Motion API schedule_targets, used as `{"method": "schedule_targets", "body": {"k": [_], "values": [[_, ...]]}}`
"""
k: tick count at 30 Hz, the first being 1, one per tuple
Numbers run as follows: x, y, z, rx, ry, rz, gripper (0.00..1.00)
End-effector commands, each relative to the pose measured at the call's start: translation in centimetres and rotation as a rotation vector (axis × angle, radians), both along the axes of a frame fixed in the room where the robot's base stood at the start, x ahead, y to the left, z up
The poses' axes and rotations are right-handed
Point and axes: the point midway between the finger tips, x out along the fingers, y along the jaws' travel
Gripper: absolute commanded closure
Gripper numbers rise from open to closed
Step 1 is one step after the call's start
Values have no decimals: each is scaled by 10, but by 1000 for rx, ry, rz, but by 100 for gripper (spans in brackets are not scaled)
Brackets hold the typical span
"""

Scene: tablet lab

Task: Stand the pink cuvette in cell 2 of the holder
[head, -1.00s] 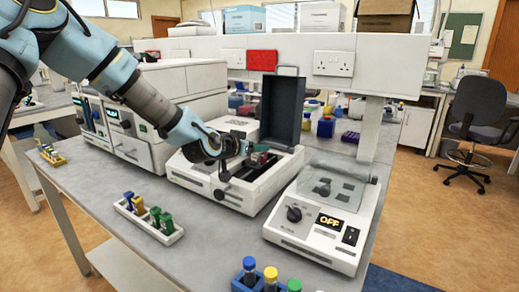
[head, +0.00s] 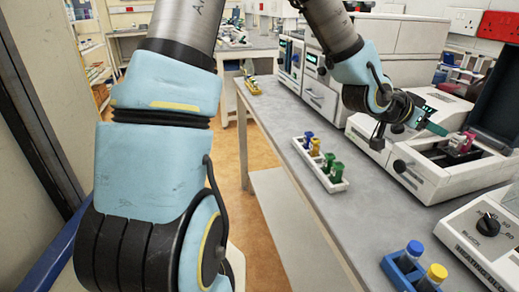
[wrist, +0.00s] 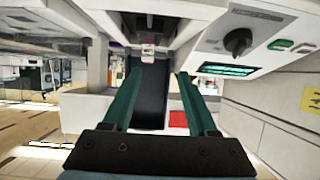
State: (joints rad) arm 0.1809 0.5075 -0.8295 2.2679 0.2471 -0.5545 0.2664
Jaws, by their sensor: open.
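The pink cuvette (head: 462,143) stands roughly upright in the open sample well of the white instrument (head: 418,165). The holder in that well is mostly hidden, and I cannot tell which cell the cuvette is in. My gripper (head: 440,129) is open and just left of the cuvette, at the well. In the wrist view its two green fingers (wrist: 158,74) are spread apart with nothing gripped. A small pink and white piece, seemingly the cuvette (wrist: 148,51), shows just beyond the fingertips, slightly left of their middle.
The instrument's dark lid (head: 498,100) stands open behind the well. A white rack (head: 320,165) with blue, yellow and green cuvettes sits on the bench at left. A blue rack (head: 405,268) with capped tubes and a second device (head: 480,235) are nearer. The bench between is clear.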

Motion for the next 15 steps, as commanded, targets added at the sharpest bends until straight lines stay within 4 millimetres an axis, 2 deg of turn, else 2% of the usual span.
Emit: {"method": "schedule_targets", "body": {"k": [2, 5, 6, 8, 9, 11, 12, 15], "values": [[22, 38, -22, 109, 27, 72, 41], [53, 113, -52, 283, 104, 221, 41], [62, 147, -62, 350, 144, 290, 41], [71, 197, -72, 434, 210, 395, 41], [73, 230, -76, 482, 257, 465, 41], [72, 278, -81, 545, 335, 572, 41], [67, 311, -83, 581, 394, 648, 41], [46, 383, -82, 642, 552, 830, 41]]}}
